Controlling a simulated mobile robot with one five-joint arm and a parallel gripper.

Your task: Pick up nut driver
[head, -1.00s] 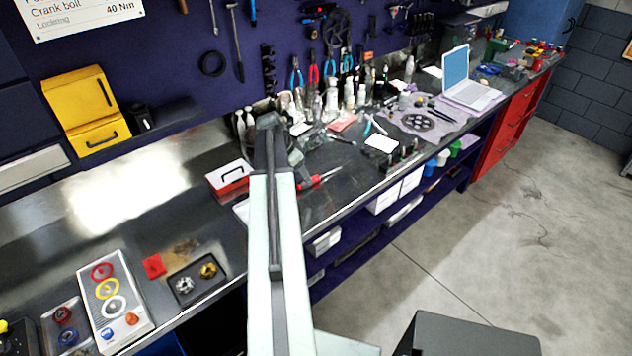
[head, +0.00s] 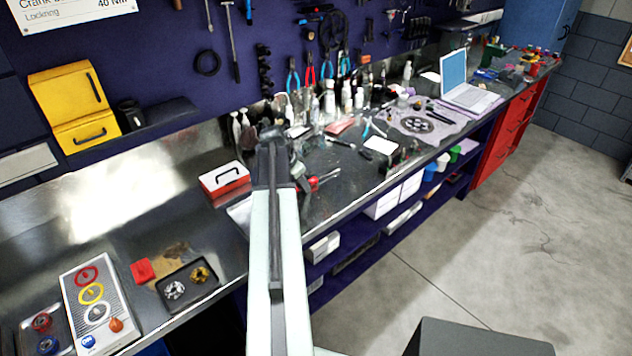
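A red-handled tool (head: 316,183), which looks like the nut driver, lies on the steel bench just right of my arm. Its red handle shows in part, and its left end is hidden by my arm. My arm reaches forward over the bench from the bottom of the head view. My gripper is at or beyond the far dark end of the arm and cannot be made out. I cannot tell whether it touches the tool.
A red and white box (head: 224,180) stands left of my arm. A dark tray with metal parts (head: 188,284) and a panel with coloured rings (head: 95,300) lie nearer. Bottles (head: 345,95) and a laptop (head: 468,85) stand farther along. Bare bench lies at left.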

